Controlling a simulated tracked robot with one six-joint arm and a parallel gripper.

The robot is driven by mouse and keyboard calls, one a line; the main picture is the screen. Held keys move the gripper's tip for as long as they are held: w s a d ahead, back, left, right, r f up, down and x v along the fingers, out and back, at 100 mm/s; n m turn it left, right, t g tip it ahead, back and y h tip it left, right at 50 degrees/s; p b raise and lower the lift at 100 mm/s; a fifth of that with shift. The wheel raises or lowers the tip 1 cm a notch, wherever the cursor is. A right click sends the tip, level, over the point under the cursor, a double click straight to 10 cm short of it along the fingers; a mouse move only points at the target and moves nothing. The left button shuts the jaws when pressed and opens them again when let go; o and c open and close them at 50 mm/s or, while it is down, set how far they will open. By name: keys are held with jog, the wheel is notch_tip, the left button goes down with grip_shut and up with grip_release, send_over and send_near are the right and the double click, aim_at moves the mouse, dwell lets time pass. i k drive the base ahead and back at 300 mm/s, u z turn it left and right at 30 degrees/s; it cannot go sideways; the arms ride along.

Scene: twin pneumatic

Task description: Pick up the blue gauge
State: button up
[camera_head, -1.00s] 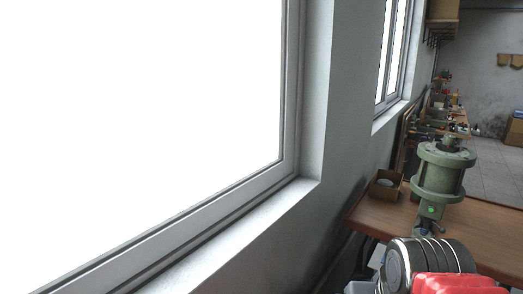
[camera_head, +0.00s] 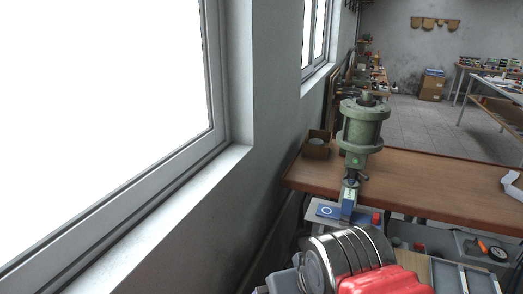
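A small blue piece with a white ring on it (camera_head: 327,211) lies low in the head view, left of a metal rod. It may be the blue gauge, but it is too small to be sure. A narrow blue-and-pale part (camera_head: 349,192) stands beside it, under a green flanged cylinder (camera_head: 362,128) with a small green light. I cannot make out my gripper in this view.
A wooden bench (camera_head: 430,183) runs across the middle, its top mostly bare. A small brown box (camera_head: 316,145) sits at its left end. A silver cylinder (camera_head: 345,252) and a red ribbed part (camera_head: 385,281) fill the bottom middle. A window wall (camera_head: 265,100) bounds the left.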

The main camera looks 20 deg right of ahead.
aim_at(349, 197)
jog(key=k, duration=0.5)
jog(key=u, duration=1.95)
jog(key=k, duration=0.15)
